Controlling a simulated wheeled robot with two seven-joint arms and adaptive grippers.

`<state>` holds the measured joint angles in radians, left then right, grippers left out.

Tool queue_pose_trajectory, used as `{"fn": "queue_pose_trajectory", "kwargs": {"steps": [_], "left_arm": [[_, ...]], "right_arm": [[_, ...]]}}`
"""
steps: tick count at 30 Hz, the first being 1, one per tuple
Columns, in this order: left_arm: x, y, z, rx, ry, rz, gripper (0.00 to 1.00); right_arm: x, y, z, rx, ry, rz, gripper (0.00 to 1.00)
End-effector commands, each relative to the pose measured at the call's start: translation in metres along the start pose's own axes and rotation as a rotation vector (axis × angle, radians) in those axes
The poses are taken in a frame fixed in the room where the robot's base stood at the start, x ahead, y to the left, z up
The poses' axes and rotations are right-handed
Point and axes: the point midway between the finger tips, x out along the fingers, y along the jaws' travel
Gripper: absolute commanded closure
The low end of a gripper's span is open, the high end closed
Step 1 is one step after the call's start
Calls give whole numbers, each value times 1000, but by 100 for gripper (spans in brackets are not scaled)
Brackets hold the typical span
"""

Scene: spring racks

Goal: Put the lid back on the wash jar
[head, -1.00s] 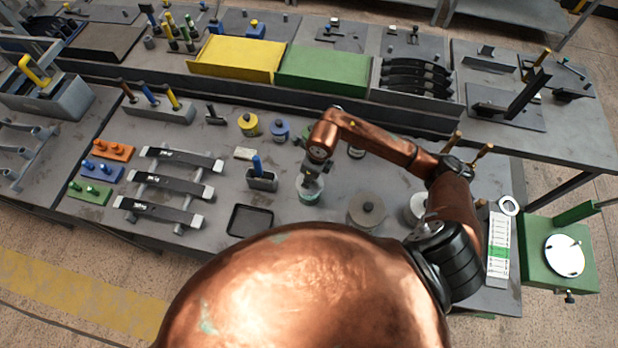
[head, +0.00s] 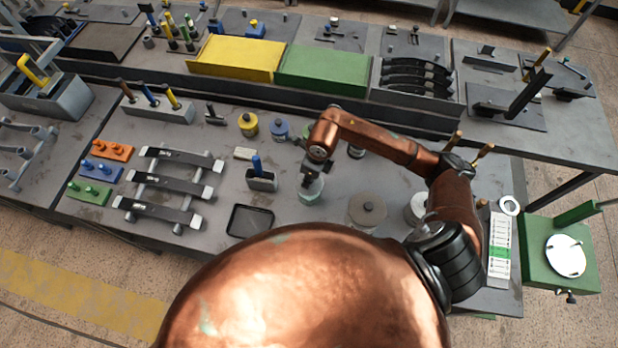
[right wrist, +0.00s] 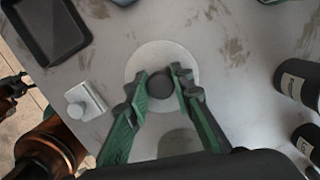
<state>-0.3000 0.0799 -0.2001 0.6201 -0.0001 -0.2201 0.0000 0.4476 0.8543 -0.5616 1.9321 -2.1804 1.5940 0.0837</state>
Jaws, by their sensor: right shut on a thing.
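The wash jar (head: 311,196), a squat glass jar with greenish contents, stands on the front bench in the head view. My right gripper (head: 314,168) points down just above it. In the right wrist view, the green fingers of my right gripper (right wrist: 161,88) are shut on the dark round knob of the pale, disc-shaped lid (right wrist: 143,63). The lid is over the jar's mouth. I cannot tell whether it rests on the rim or is slightly above it. My left gripper does not show clearly in either view.
A black tray (head: 250,221) and a holder with a blue handle (head: 262,180) stand left of the jar. A grey round piece with a knob (head: 367,210) is to its right. Yellow (head: 249,125) and blue (head: 279,129) containers stand behind.

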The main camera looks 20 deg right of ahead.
Motion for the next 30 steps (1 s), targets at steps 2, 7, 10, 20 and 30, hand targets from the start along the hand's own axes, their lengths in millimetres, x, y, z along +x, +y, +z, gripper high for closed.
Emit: {"fn": "queue_pose_trajectory", "kwargs": {"steps": [2,7,10,20,30], "left_arm": [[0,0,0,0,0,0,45],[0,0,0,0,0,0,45],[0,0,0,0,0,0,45],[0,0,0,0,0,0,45],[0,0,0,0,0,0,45]], "right_arm": [[0,0,0,0,0,0,100],[0,0,0,0,0,0,100],[0,0,0,0,0,0,73],[0,0,0,1,0,0,58],[0,0,0,1,0,0,41]]}}
